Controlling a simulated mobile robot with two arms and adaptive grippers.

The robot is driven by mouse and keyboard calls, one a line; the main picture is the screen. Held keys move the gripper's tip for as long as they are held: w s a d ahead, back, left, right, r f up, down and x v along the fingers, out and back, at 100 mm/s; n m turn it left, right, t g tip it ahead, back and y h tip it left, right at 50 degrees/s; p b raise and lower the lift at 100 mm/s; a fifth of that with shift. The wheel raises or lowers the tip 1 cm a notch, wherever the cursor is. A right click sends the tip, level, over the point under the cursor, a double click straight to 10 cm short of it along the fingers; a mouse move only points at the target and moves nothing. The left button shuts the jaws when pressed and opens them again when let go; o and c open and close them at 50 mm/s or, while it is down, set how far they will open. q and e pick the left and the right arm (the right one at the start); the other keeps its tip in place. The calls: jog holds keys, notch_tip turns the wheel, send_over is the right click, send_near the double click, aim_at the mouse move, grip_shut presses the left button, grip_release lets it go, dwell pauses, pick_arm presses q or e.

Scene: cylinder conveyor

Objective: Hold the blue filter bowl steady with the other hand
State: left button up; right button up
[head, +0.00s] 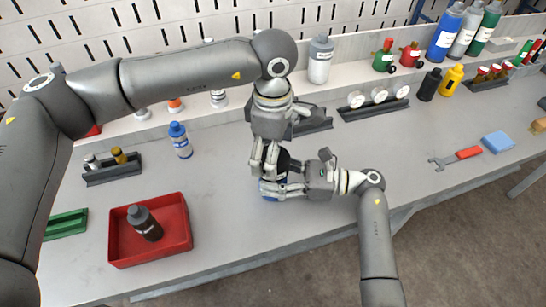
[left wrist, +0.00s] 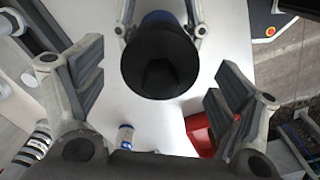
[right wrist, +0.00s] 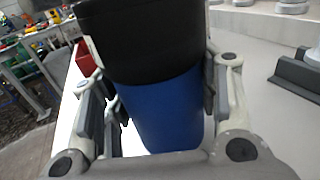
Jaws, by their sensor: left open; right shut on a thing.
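The blue filter bowl (right wrist: 165,112) stands upright at the middle of the bench. A black top part (left wrist: 160,60) with a hexagonal recess sits on it. In the head view the bowl (head: 271,197) is mostly hidden behind the grippers. My right gripper (head: 277,188) comes from the right and is shut on the blue bowl, one finger on each side. My left gripper (head: 267,168) points down from above. Its fingers are open and apart from the black part, which shows between and beyond them in the left wrist view.
A red tray (head: 120,247) with a dark bottle (head: 145,223) stands at the left. A blue-and-white bottle (head: 180,140) and a black rack (head: 113,170) are behind it. Gauges (head: 378,95) line the back. A wrench (head: 455,158) lies right. The front middle bench is clear.

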pick_arm(q)
jog(key=shift+r, duration=2.5)
pick_arm(e)
jog(key=o, duration=1.2)
